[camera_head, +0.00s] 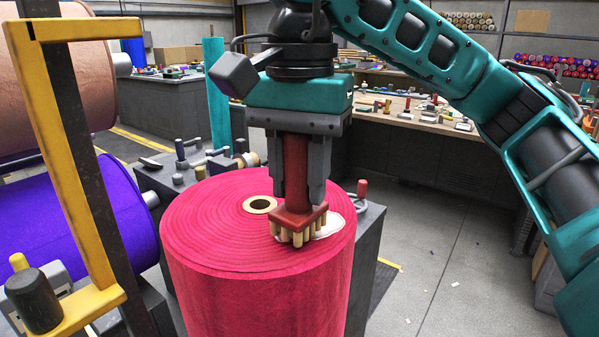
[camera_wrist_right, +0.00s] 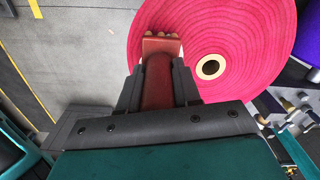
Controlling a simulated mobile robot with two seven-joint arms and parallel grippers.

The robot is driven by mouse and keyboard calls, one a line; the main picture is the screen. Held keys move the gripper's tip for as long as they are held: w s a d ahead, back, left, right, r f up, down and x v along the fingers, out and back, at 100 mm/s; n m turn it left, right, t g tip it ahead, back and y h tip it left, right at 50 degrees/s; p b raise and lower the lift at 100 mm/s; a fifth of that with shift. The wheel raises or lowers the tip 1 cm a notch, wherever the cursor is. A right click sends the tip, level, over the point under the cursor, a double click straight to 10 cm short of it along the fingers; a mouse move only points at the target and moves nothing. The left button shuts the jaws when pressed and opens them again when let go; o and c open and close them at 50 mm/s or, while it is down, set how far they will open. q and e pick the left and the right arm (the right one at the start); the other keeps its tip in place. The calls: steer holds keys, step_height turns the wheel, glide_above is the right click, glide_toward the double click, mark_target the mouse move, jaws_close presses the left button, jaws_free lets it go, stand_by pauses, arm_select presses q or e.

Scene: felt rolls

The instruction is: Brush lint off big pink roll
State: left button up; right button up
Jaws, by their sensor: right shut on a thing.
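The big pink roll (camera_head: 258,285) stands upright, its spiral top face up with a pale core ring (camera_head: 260,205) in the middle. My right gripper (camera_head: 299,200) is shut on the red handle of a brush (camera_head: 298,218). The brush points down, its thick tan bristles at the right part of the roll's top; whether they touch it I cannot tell. A whitish patch (camera_head: 328,226) shows on the top beside the bristles. In the right wrist view the brush (camera_wrist_right: 160,75) lies over the roll's edge (camera_wrist_right: 240,30), left of the core. My left gripper is not in view.
A grey block with tools (camera_head: 170,180) is behind the pink roll. Workbenches (camera_head: 415,115) line the back. The floor (camera_head: 450,260) to the right is open, with small scraps.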

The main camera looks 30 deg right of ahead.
steer(key=shift+f+b, duration=0.35)
steer(key=shift+f, duration=0.1)
steer(key=shift+d, duration=0.1)
steer(key=shift+w+d+r+p, duration=0.1)
steer(key=shift+w+d+p, duration=0.15)
steer(key=shift+d+p, duration=0.2)
steer(key=shift+w+d+p, duration=0.25)
steer(key=shift+w+d, duration=0.05)
steer(key=shift+d, duration=0.45)
steer(key=shift+w+d+p, duration=0.25)
steer(key=shift+w+d, duration=0.05)
steer(key=shift+d, duration=0.4)
steer(key=shift+a, duration=0.1)
steer(key=shift+s+a, duration=0.1)
steer(key=shift+a, duration=0.05)
steer(key=shift+s+a, duration=0.35)
steer(key=shift+a, duration=0.5)
steer(key=shift+s+a, duration=0.35)
steer(key=shift+a, duration=0.5)
